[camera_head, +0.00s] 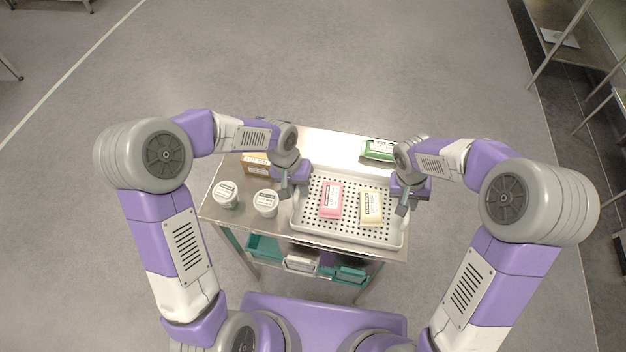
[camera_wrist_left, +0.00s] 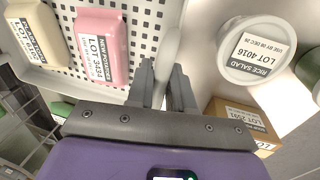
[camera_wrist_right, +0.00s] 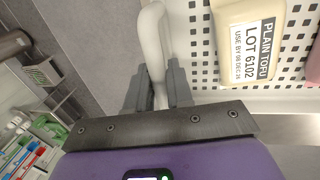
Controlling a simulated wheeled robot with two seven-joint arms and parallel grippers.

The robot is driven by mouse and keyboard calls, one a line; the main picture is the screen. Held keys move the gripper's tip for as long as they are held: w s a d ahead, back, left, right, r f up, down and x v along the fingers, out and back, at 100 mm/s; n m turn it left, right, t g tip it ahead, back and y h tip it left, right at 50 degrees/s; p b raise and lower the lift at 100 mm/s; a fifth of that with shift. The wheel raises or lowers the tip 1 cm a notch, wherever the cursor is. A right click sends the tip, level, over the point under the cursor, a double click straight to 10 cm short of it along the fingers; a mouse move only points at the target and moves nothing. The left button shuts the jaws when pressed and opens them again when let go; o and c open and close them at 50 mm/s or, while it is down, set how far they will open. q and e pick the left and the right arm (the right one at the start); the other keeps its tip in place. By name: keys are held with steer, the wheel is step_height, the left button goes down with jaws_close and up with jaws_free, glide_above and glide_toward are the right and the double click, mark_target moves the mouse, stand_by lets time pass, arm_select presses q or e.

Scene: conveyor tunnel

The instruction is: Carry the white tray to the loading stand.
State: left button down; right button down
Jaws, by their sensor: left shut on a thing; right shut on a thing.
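The white tray (camera_head: 350,236) is perforated and rests on a metal table. It holds a pink package (camera_head: 331,200) and a cream package (camera_head: 371,208) labelled plain tofu. My left gripper (camera_head: 291,190) is at the tray's left side, shut on its rim handle, which shows between the fingers in the left wrist view (camera_wrist_left: 173,62). My right gripper (camera_head: 404,205) is at the tray's right side, shut on the other handle, seen in the right wrist view (camera_wrist_right: 153,50). I cannot make out a loading stand for certain.
Two white tubs, one (camera_head: 226,194) farther left and one (camera_head: 266,203) close to the tray, stand left of it. A brown box (camera_head: 256,165) and a green package (camera_head: 378,150) lie behind. Bins (camera_head: 300,264) sit on the lower shelf. Shelving (camera_head: 560,40) stands far right; open floor lies beyond.

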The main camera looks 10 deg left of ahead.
arm_select(q)
steer(key=shift+f, duration=0.35)
arm_select(e)
steer(key=shift+f, duration=0.3)
arm_select(q)
steer(key=c, duration=1)
jaws_free()
steer(key=shift+r, duration=0.15)
arm_select(e)
steer(key=c, duration=1)
jaws_free()
steer(key=shift+r, duration=0.1)
steer(key=shift+r, duration=0.2)
arm_select(q)
step_height(320, 180, up, 12)
steer(key=a, duration=0.2)
steer(key=shift+a, duration=0.2)
arm_select(e)
step_height(320, 180, up, 11)
steer(key=a, duration=0.2)
steer(key=shift+a+r, duration=0.15)
steer(key=shift+r, duration=0.05)
